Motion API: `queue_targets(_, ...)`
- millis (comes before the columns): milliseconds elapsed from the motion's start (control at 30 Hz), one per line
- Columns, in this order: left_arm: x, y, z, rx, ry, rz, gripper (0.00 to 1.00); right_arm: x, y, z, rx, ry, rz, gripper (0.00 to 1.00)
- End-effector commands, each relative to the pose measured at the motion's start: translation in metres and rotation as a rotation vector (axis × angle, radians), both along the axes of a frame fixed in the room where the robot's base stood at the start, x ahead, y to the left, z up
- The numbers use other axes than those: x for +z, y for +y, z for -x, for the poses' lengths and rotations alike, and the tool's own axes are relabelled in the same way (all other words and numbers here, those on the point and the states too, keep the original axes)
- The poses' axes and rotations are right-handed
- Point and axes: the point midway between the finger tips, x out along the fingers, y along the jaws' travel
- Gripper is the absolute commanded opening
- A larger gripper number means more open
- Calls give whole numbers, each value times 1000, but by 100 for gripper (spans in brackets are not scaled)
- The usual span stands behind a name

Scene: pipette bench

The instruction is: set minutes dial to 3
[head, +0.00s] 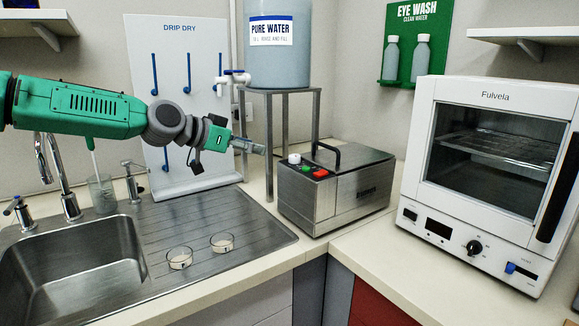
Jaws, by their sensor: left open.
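A metal box (340,205) with a black handle stands on the counter at the middle. A pale round knob (294,158) stands on its top left, beside a green part and a red part. A white oven (490,180) at the right has a black knob (474,247) on its lower front. I cannot tell which knob is the minutes dial, and no markings are readable. My left gripper (259,149) reaches in from the left and is open. Its fingertips are left of the pale knob and apart from it. My right gripper is not in view.
A pure water tank (278,65) on a metal stand (318,105) is behind my left gripper. A drip dry board (178,70) stands behind my left arm. Two glass dishes (179,258) (222,243) are on the sink's drainboard. The counter before the oven is clear.

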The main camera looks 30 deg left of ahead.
Motion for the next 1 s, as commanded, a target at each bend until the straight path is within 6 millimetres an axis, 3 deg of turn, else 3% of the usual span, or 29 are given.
queue_targets(100,-13,-11,-14,-3,3,-7,48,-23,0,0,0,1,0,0)
queue_targets(700,-43,-34,-90,-1,4,1,48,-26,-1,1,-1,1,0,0)
queue_targets(1000,-46,-45,-106,-3,1,-2,48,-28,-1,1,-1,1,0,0)
